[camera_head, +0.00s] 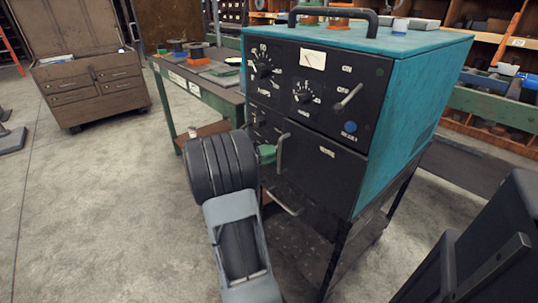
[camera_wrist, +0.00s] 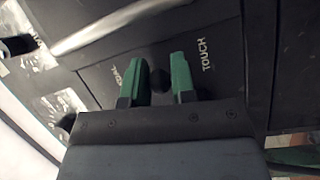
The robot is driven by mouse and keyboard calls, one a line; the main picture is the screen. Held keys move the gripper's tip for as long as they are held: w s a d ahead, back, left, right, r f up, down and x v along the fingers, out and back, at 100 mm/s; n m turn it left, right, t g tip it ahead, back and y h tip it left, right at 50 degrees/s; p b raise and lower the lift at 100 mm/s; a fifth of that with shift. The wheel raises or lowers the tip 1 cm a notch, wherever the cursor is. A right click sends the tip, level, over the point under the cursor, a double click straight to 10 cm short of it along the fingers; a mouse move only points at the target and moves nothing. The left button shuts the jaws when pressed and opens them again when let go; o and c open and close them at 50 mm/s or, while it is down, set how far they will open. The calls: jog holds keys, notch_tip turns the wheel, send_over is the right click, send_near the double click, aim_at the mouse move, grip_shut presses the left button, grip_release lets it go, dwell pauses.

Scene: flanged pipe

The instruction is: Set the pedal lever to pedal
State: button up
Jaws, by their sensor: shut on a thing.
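The pedal lever shows as a dark round knob (camera_wrist: 158,80) on the black panel in the wrist view. A "PEDAL" label, partly covered, lies to its left, and a "TOUCH" label (camera_wrist: 205,55) lies to its right. My gripper (camera_wrist: 160,75) has its two green fingers on either side of the knob, shut on the lever. In the head view, my gripper (camera_head: 267,153) is at the lower left of the teal machine's (camera_head: 410,100) black front. The lever is hidden there by my arm.
On the machine's front are dials (camera_head: 304,92), a meter (camera_head: 313,59), an ON/OFF lever (camera_head: 349,97) and a blue button (camera_head: 350,127). A handle (camera_head: 282,152) is close beside my gripper. A green workbench (camera_head: 205,90) stands behind left.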

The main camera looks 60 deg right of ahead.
jog(key=shift+d, duration=0.15)
grip_shut()
jog(key=shift+a+r+n+t+y+p, duration=0.3)
jog(key=shift+r+t+y+p, duration=0.25)
jog(key=shift+p, duration=0.7)
jog(key=t+y+p, duration=0.1)
jog(key=p, duration=0.1)
jog(key=r+n+y+p, duration=0.1)
jog(key=p, duration=0.1)
jog(key=shift+r+t+y+p, duration=0.2)
jog(key=shift+t+y+p, duration=0.05)
jog(key=shift+t+p, duration=0.1)
jog(key=t+y+p, duration=0.1)
jog(key=p, duration=0.1)
jog(key=r+n+y+p, duration=0.1)
jog(key=y+p, duration=0.1)
jog(key=p, duration=0.1)
jog(key=shift+t, duration=0.4)
jog(key=shift+d+y+p, duration=0.1)
jog(key=shift+y+p, duration=0.4)
jog(key=shift+p, duration=0.45)
grip_release()
jog(key=shift+t, duration=0.3)
